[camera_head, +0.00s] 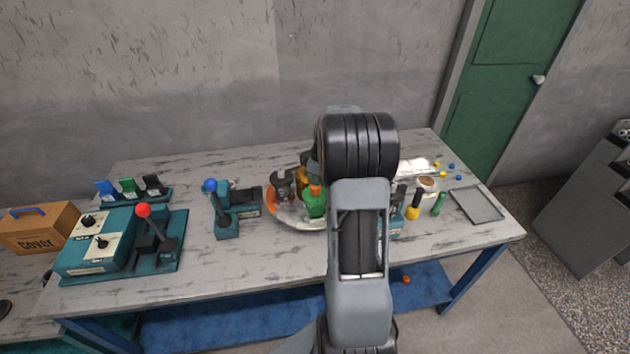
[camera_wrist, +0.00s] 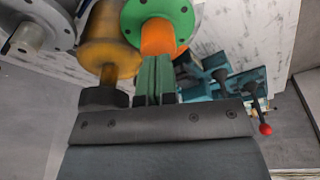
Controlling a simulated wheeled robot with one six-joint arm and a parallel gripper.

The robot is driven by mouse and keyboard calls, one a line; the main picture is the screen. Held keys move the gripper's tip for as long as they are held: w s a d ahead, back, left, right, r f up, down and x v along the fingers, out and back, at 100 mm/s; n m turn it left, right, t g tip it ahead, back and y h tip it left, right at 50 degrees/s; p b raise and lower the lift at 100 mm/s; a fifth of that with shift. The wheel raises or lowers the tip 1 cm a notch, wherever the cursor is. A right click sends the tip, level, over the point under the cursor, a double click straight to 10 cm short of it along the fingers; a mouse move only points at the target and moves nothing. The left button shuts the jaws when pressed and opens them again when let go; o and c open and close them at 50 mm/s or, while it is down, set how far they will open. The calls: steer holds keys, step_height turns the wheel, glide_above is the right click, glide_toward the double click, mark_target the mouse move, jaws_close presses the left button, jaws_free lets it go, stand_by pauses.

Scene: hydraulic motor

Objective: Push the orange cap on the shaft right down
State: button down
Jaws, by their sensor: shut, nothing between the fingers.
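The orange cap (camera_head: 315,189) sits on top of the green motor part (camera_head: 314,206) at the middle of the table, just left of my arm. In the wrist view the orange cap (camera_wrist: 158,38) stands out from the round green flange (camera_wrist: 181,18). My gripper (camera_wrist: 155,58) is shut and empty. Its two narrow green fingers lie side by side, with their tips at the lower edge of the cap in the picture. I cannot tell whether they touch it. The shaft under the cap is hidden. My arm hides the gripper's fingers in the head view.
A yellow-brown cylinder (camera_wrist: 108,45) stands close beside the cap, with a grey round part (camera_wrist: 38,28) beyond it. A blue-knobbed lever unit (camera_head: 224,212) and a red-knobbed control box (camera_head: 120,243) stand to the left. A grey tray (camera_head: 477,206) lies at the right.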

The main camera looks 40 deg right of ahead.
steer(key=shift+r+p, duration=1.55)
steer(key=shift+r, duration=1.4)
steer(key=shift+s, duration=0.1)
